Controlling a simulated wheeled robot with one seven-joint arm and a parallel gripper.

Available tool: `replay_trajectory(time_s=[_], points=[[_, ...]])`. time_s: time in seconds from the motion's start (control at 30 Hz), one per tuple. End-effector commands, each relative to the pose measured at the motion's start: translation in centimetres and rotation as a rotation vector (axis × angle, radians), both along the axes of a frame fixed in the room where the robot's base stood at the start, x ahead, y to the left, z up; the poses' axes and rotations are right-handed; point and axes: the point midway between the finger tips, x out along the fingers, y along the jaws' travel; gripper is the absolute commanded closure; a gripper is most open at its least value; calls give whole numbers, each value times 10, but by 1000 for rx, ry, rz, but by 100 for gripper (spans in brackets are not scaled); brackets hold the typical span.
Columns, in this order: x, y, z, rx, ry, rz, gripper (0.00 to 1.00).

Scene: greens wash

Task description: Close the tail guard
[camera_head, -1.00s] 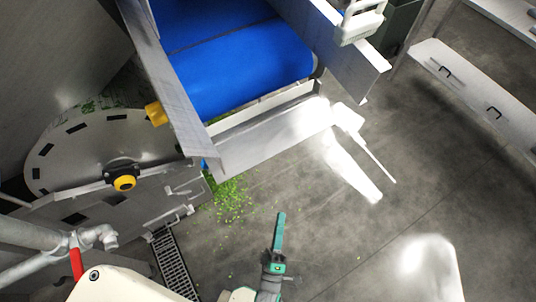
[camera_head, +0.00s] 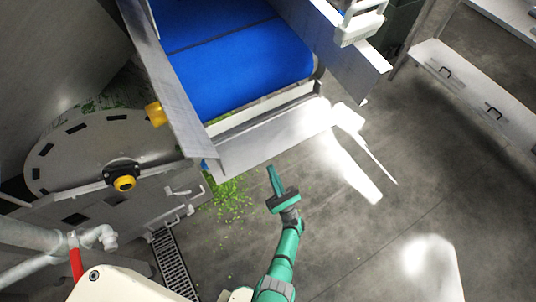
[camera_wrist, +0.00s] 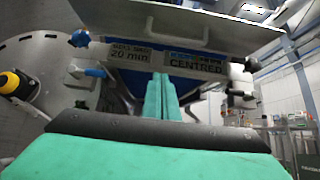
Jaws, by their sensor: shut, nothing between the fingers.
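The blue belt (camera_head: 240,75) ends in a rounded tail at the near side, between metal side plates. A pale metal flap, which looks like the tail guard (camera_head: 262,143), stands out from the belt's end. In the wrist view a wide plate, likely the same guard (camera_wrist: 190,22), slants out above the labelled cross-plates (camera_wrist: 197,62). My gripper (camera_head: 271,169) is shut and empty, just below and in front of the flap's lower edge. In the wrist view its green fingers (camera_wrist: 161,78) are together, pointing at the gap between the labels. I cannot tell whether they touch anything.
A round metal drum cover (camera_head: 85,150) with a yellow knob (camera_head: 124,183) stands at the left. A floor drain grate (camera_head: 172,262) and green leaf scraps (camera_head: 230,200) lie below. The middle floor is clear.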

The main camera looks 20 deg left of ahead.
Motion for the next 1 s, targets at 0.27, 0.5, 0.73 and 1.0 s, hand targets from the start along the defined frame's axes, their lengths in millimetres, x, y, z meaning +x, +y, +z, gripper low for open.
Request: replay_trajectory(time_s=[0.27,0.5,0.73,1.0], points=[[13,19,24,-3,-7,0,100],[32,43,58,-1,-6,0,100],[32,42,77,-1,-2,-5,100],[20,26,87,-2,-2,-3,100]])
